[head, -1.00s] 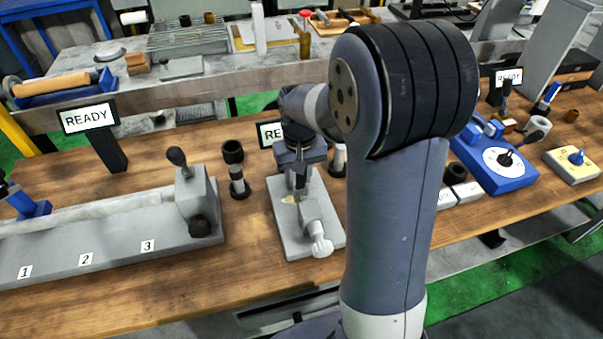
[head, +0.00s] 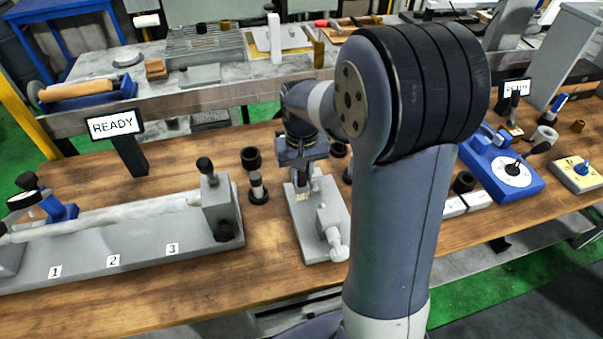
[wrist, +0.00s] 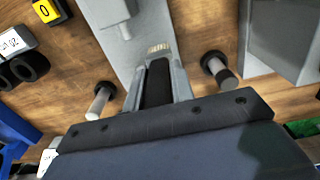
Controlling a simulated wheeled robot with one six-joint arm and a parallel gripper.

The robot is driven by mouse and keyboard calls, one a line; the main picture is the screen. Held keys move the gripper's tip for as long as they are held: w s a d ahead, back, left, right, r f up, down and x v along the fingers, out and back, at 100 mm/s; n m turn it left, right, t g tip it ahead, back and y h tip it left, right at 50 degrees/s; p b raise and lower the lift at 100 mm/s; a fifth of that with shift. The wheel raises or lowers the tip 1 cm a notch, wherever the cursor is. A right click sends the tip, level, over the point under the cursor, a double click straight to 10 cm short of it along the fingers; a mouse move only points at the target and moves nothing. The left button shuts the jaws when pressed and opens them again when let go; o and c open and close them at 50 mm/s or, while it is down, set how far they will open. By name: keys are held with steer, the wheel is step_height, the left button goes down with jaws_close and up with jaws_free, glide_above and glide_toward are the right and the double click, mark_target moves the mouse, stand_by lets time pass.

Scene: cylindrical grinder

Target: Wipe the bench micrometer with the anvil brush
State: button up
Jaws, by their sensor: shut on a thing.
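The bench micrometer (head: 333,218) is a grey flat base with an upright block and a pale knob at its near end, in the middle of the wooden bench. Its grey base also shows in the wrist view (wrist: 112,45). My gripper (wrist: 160,80) is shut on the anvil brush (wrist: 158,82), whose dark handle lies between the fingers. The pale bristles point away from the fingers, over the micrometer base. In the head view the gripper (head: 303,176) is above the far part of the base, bristles low. I cannot tell whether they touch it.
Dark-capped posts (head: 257,186) stand left of the micrometer, and one (wrist: 218,70) is right of the gripper in the wrist view. A grey fixture numbered 1 to 3 (head: 140,240) is at left. A blue dial unit (head: 500,165) stands at right. Bare wood lies in front.

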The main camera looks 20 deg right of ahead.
steer(key=shift+r+p, duration=0.9)
steer(key=shift+r, duration=0.55)
